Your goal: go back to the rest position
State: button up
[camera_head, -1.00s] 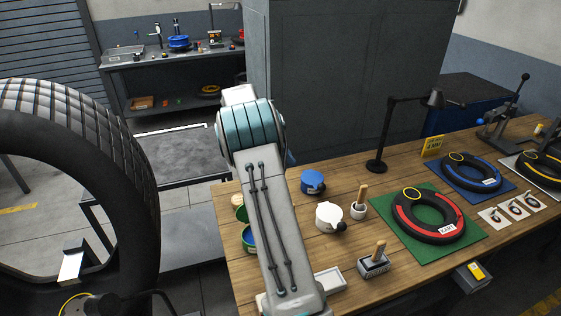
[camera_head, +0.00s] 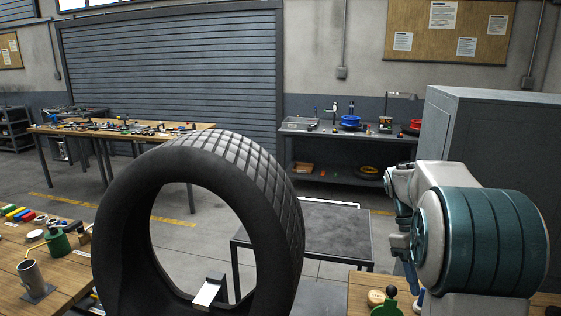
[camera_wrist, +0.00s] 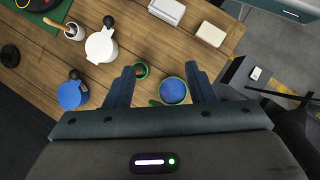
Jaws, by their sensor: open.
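A large tyre (camera_head: 275,195) stands upright at the front. A low grey table (camera_head: 330,230) is behind it, and a tall grey cabinet (camera_head: 490,125) at the right.

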jog(key=s+a+f+m+t+y, duration=0.2)
jog(key=s+a+m+t, duration=0.2)
jog(key=s+a+t, duration=0.5)
jog(key=shift+s+a+y, duration=0.3)
jog(key=shift+s+a, duration=3.05)
jog(key=shift+s, duration=0.15)
